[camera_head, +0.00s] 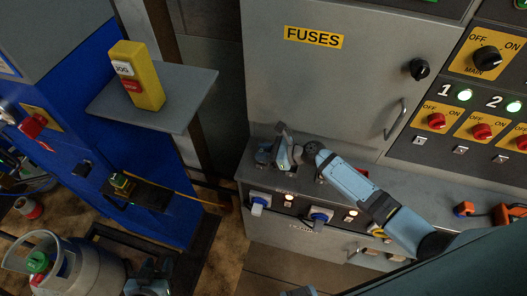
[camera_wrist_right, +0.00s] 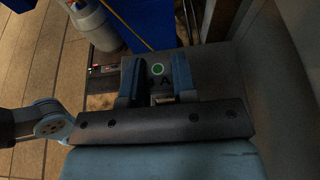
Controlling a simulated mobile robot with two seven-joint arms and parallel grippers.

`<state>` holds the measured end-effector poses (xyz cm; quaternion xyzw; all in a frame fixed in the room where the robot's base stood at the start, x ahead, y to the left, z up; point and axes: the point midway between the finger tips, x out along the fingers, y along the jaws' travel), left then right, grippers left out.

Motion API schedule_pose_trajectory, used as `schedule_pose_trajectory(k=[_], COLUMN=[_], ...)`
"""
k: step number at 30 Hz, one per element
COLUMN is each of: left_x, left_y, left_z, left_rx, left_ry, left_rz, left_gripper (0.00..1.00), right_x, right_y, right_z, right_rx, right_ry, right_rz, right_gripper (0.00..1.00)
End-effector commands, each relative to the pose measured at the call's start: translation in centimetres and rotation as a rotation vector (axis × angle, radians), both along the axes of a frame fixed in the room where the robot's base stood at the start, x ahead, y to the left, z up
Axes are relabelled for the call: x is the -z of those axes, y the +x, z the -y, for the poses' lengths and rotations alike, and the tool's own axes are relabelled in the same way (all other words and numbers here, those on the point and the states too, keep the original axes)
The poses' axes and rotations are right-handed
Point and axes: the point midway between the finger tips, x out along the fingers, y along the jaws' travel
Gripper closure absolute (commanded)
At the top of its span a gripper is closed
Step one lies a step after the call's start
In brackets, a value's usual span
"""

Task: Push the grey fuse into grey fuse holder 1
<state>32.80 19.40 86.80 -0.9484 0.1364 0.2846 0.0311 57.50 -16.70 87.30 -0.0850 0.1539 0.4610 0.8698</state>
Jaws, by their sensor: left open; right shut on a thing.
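My right gripper (camera_head: 284,150) is over the grey ledge under the FUSES door, at its left end. In the right wrist view its two blue fingers (camera_wrist_right: 157,80) are closed around a grey piece, taken to be the grey fuse (camera_wrist_right: 159,88). Grey fuse holder 1 cannot be made out; the gripper covers that part of the ledge. My left gripper (camera_head: 150,282) is low at the bottom edge, dark and partly cut off, away from the ledge.
The FUSES door (camera_head: 325,85) is shut behind the ledge. An orange tool (camera_head: 505,213) lies at right. A yellow box (camera_head: 137,76) stands on a grey shelf (camera_head: 185,98). A gas cylinder (camera_head: 75,272) stands lower left.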

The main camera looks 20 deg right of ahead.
Motion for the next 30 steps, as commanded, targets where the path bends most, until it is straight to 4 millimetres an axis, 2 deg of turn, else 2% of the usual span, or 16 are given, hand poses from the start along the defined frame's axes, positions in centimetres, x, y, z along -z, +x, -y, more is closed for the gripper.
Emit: schedule_pose_trajectory(k=[14, 15, 18, 26, 30], left_x=[1.1, 1.1, 1.1, 1.1, 1.1], left_y=[0.0, -0.1, -0.1, -0.1, -0.1], left_z=[0.0, 0.0, 0.0, 0.0, 0.0], left_rx=[0.000, 0.000, 0.000, 0.000, 0.000], left_ry=[0.001, 0.001, 0.001, 0.001, 0.001], left_rz=[-0.002, -0.003, -0.004, -0.004, -0.003], left_gripper=[0.57, 0.57, 0.57, 0.57, 0.57], right_x=[1.3, 1.2, 1.2, 1.2, 1.0], right_y=[0.0, 0.0, 0.0, 0.0, -0.4], right_z=[0.0, 0.0, 0.0, 0.0, 0.6], right_rx=[0.000, 0.000, 0.000, 0.000, 0.001], right_ry=[0.000, 0.000, 0.000, 0.000, -0.001], right_rz=[0.000, 0.000, 0.000, 0.000, 0.000], right_gripper=[0.97, 0.69, 0.46, 0.44, 0.44])
